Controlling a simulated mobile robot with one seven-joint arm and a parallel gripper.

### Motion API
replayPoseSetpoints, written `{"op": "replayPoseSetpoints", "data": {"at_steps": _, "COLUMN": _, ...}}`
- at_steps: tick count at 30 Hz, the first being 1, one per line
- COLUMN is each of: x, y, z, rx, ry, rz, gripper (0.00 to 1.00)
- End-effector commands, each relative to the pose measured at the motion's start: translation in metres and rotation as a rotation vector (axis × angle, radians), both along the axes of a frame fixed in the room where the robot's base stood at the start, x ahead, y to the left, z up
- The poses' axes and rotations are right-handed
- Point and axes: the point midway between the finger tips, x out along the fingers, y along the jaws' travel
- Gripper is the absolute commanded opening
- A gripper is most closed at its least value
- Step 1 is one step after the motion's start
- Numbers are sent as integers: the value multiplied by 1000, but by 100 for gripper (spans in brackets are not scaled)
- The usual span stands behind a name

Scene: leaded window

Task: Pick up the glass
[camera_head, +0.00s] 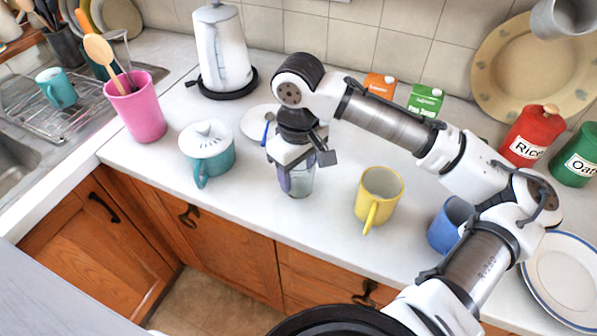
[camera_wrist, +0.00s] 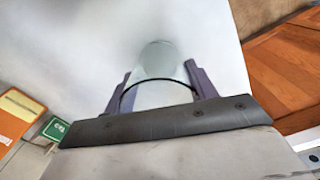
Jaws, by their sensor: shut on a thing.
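The glass (camera_head: 301,183) is a clear tumbler on the white counter, between the teal lidded mug and the yellow mug. My gripper (camera_head: 297,180) comes down on it from above, with its fingers on the sides of the glass. In the wrist view the glass (camera_wrist: 158,75) sits between the two dark fingers of my gripper (camera_wrist: 160,90), which are shut on it. The glass looks upright. Its upper part is partly hidden by the gripper, and I cannot tell whether its base touches the counter.
A teal lidded mug (camera_head: 206,153) stands to the left, a yellow mug (camera_head: 379,196) to the right and a blue mug (camera_head: 449,226) farther right. Behind are a white kettle (camera_head: 221,48), a plate (camera_head: 258,122) and small cartons (camera_head: 425,100). The counter's front edge is close.

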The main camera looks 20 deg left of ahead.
Motion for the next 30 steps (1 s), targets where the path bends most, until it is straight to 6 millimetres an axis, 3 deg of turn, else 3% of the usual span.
{"op": "replayPoseSetpoints", "data": {"at_steps": 7, "x": 1, "y": 1, "z": 34, "rx": 3, "ry": -3, "rz": 1, "gripper": 28}}
{"op": "replayPoseSetpoints", "data": {"at_steps": 15, "x": 0, "y": 1, "z": 118, "rx": 1, "ry": -5, "rz": 1, "gripper": 28}}
{"op": "replayPoseSetpoints", "data": {"at_steps": 21, "x": 0, "y": 0, "z": 163, "rx": -1, "ry": -4, "rz": -1, "gripper": 28}}
{"op": "replayPoseSetpoints", "data": {"at_steps": 30, "x": 0, "y": 0, "z": 195, "rx": 1, "ry": -1, "rz": -1, "gripper": 28}}
